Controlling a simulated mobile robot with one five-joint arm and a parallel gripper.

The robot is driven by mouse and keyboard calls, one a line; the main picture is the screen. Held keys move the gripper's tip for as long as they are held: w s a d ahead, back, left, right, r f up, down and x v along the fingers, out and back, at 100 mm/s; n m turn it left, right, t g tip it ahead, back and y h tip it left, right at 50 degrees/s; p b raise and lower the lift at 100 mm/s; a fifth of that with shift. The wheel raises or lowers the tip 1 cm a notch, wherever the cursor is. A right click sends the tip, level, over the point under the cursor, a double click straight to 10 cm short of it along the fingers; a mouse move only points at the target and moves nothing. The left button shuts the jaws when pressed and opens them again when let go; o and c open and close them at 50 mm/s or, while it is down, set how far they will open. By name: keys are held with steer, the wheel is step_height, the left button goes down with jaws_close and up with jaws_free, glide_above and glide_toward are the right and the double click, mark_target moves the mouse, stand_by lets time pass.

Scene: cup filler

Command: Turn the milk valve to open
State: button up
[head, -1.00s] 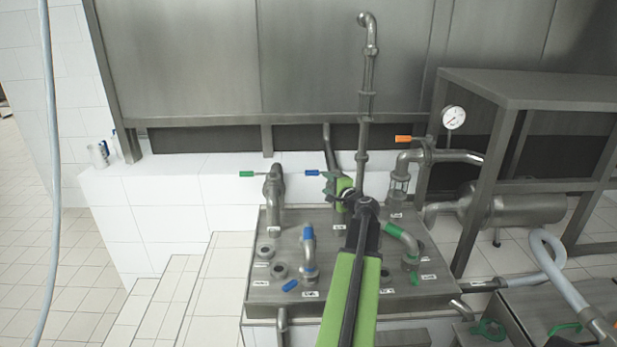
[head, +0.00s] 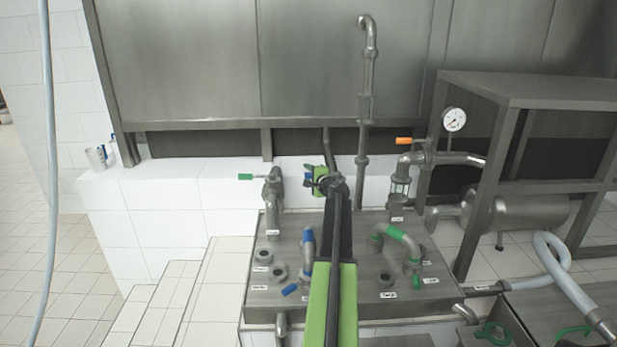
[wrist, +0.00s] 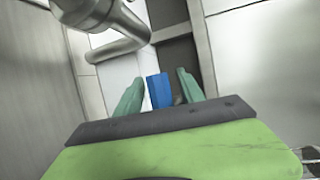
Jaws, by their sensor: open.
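My gripper (head: 314,178) is at the back of the metal pipe table, left of the tall vertical pipe. In the wrist view its two green fingers (wrist: 159,92) are open, one on each side of a blue valve handle (wrist: 159,90), with small gaps between. My arm hides most of the blue handle's valve in the head view. A valve with a green handle (head: 245,177) stands to the left, and one with an orange handle (head: 404,141) to the right. The labels are too small to read, so I cannot tell which valve is milk.
The metal table (head: 340,285) carries a blue-banded bent pipe (head: 307,250), a green-banded bent pipe (head: 403,240) and open ports. A pressure gauge (head: 453,119) and a metal frame (head: 520,90) stand at the right. A tall pipe (head: 364,110) rises close to my gripper.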

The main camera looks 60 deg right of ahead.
steer(key=shift+w+d, duration=0.15)
steer(key=shift+w, duration=0.15)
jaws_close()
stand_by(1.2)
